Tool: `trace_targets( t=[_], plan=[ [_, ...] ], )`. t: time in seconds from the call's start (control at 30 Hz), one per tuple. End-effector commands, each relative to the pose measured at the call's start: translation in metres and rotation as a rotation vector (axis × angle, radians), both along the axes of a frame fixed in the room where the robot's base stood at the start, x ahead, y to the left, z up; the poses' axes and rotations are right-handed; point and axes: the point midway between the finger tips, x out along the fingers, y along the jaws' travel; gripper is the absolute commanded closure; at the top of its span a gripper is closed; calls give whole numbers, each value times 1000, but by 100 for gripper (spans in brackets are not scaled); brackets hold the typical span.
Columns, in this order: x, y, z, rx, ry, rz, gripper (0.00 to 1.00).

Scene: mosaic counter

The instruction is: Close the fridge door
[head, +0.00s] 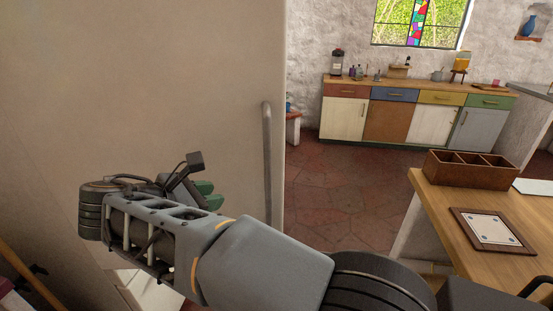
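The fridge door (180,70) is a large beige panel that fills the left half of the head view. A grey vertical bar handle (267,150) runs near its right edge. How far the door stands open I cannot tell from this view. My arm reaches in from the lower right. My gripper (208,195), with green fingertips, is in front of the lower part of the panel, to the left of the handle. The arm hides part of the door's lower area. I see nothing in the gripper, and its finger gap is not clear. Contact with the door cannot be told.
A wooden table (440,215) at the right holds a brown divided box (470,170) and a framed sheet (490,230). Colourful cabinets (415,115) line the back wall. The red tiled floor (345,190) between is clear.

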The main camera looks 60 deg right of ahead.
Motion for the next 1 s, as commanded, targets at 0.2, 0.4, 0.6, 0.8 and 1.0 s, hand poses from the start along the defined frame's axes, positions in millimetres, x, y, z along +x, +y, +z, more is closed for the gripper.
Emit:
trace_targets(
  t=[0.2, 0.4, 0.6, 0.8, 1.0],
  plan=[
    [-15, -13, 52, -266, 304, -78, 71],
    [-25, -17, 75, -343, 405, -139, 71],
    [-38, -44, 77, -349, 415, -148, 71],
    [-52, -78, 77, -349, 416, -146, 71],
    [-65, -107, 77, -349, 416, -144, 71]
  ],
)
